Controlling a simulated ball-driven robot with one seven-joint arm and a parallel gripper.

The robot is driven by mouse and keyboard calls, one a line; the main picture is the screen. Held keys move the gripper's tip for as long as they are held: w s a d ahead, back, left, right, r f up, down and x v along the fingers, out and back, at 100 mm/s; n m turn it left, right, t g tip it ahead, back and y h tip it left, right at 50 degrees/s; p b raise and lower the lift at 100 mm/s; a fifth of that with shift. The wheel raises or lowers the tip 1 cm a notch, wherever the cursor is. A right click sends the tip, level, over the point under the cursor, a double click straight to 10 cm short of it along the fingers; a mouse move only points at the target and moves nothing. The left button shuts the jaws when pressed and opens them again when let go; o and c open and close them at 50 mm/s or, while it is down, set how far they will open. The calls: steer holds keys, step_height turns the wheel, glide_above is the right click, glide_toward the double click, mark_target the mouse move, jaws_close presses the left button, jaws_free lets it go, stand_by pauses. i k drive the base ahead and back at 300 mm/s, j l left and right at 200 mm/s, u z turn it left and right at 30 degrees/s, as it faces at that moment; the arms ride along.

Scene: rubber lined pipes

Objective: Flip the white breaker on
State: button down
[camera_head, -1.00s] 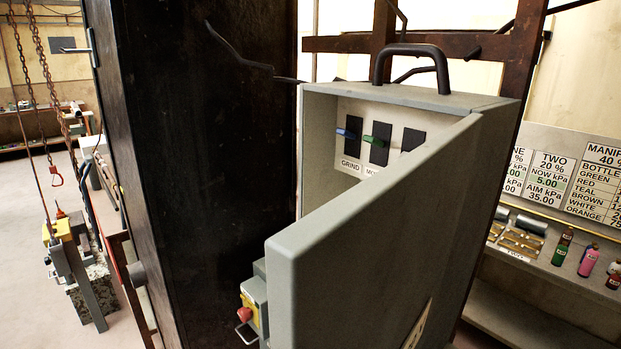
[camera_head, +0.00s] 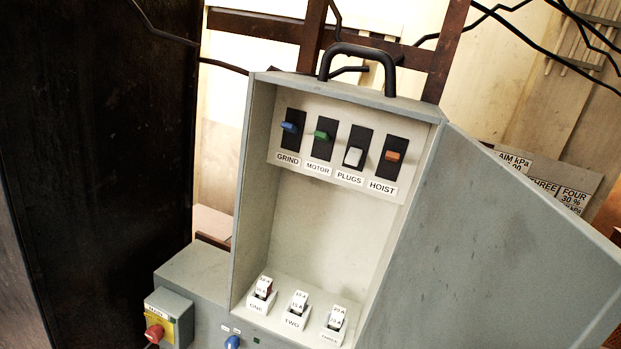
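The white breaker (camera_head: 352,157) is in the upper row inside the open grey breaker box (camera_head: 245,190), above the label PLUGS. Its white lever sits low in its black slot. The blue breaker (camera_head: 290,127) over GRIND, the green breaker (camera_head: 321,135) over MOTOR and the orange breaker (camera_head: 392,156) over HOIST sit higher in their slots. My gripper does not show in this view.
The box door (camera_head: 500,240) stands open to the right. A black handle (camera_head: 358,52) arches over the box top. Three labelled switches (camera_head: 298,302) are on the lower ledge. A red knob (camera_head: 154,333) is at lower left. A dark panel (camera_head: 95,150) fills the left.

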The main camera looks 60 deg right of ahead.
mark_target(354, 155)
steer(key=i+j+z, duration=0.15)
steer(key=z, duration=0.15)
steer(key=i+j+z, duration=0.55)
steer(key=i, duration=0.25)
steer(key=j, duration=0.05)
